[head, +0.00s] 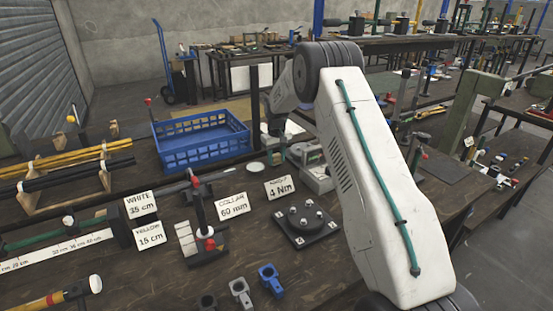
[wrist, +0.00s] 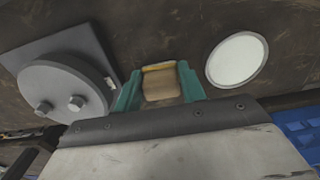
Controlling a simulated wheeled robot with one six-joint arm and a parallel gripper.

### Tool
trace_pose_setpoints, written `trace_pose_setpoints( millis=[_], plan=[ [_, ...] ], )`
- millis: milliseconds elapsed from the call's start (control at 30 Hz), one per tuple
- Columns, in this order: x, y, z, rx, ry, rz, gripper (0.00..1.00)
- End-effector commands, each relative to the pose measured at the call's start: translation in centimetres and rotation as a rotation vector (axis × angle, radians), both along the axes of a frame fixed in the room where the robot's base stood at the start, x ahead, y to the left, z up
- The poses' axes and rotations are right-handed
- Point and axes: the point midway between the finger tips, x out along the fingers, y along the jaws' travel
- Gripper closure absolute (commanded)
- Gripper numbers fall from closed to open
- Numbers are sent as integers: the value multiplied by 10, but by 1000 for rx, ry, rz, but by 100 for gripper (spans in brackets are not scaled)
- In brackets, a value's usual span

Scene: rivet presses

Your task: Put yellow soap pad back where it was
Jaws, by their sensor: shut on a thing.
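My gripper (wrist: 161,82) shows in the wrist view with its two green fingers on either side of a small pad. The yellow soap pad (wrist: 159,86) sits between them, with a yellow edge at the top and a tan-brown face. It is held over the dark bench top, and I cannot tell whether it touches the surface. In the head view my wrist hangs just right of the blue basket; the fingers and pad cannot be made out there.
A white round disc (wrist: 237,60) lies right of my fingers, also seen in the head view (head: 256,168). A bolted grey flange (wrist: 66,91) stands left. The blue basket (head: 203,155) is behind. Collars, label cards and a red-knobbed stand (head: 205,240) occupy the bench front.

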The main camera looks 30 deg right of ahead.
Motion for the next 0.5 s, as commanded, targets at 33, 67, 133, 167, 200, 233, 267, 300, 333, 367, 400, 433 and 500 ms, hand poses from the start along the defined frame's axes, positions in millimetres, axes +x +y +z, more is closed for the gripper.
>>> trace_pose_setpoints(
  millis=[33, 67, 133, 167, 200, 233, 267, 300, 333, 367, 400, 433, 500],
  plan=[
    [0, 0, -3, 0, 0, 0, 78],
    [0, 0, -4, 0, -1, 0, 78],
    [0, 0, -4, 0, -1, 0, 78],
    [0, 0, -4, 0, -1, 0, 78],
    [0, 0, -4, 0, -1, 0, 78],
    [0, 0, -4, 0, -1, 0, 78],
    [0, 0, -4, 0, -1, 0, 78],
    [0, 0, -5, 0, -1, 0, 78],
    [0, 0, -6, 0, 0, 0, 78],
    [0, 0, -7, 0, 0, 0, 78],
    [0, 0, -7, 0, 0, 0, 57],
    [0, 0, -7, 0, -1, 0, 49],
    [0, 0, -7, 0, -1, 0, 38]
  ],
)
